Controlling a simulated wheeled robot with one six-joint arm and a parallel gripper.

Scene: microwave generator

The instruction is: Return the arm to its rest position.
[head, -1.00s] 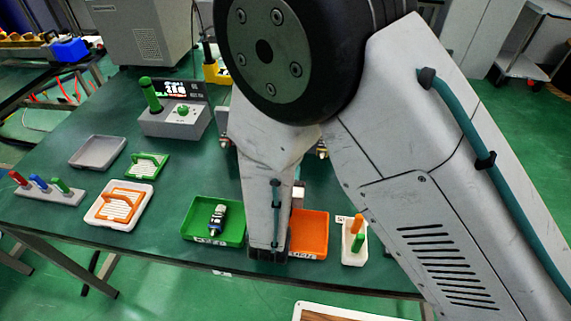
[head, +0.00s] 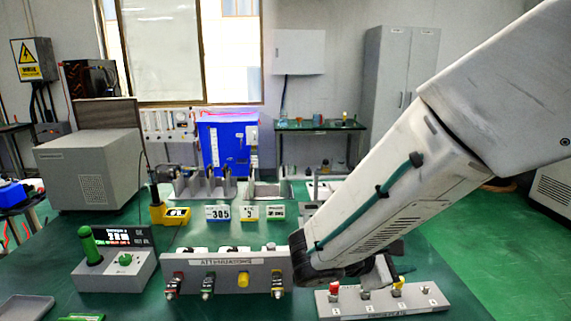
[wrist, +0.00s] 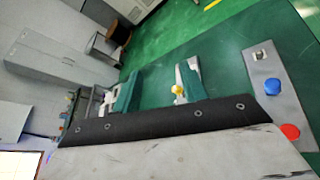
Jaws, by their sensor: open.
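My arm (head: 400,185) comes in from the right of the head view and slopes down to the left, its wrist end low over the bench. My gripper (wrist: 161,72) is open, with two separate teal-and-grey fingers beyond a dark bar in the wrist view. Nothing is seen held between them. In the head view the gripper is mostly hidden behind the wrist, just above the numbered grey rack (head: 345,308). I cannot tell whether it touches the rack.
A grey attenuator stand (head: 225,274) with coloured knobs is close left of my wrist. A grey console (head: 118,277) with a green handle stands farther left. A yellow meter (head: 177,214) and number cards are behind. Green floor is open at right.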

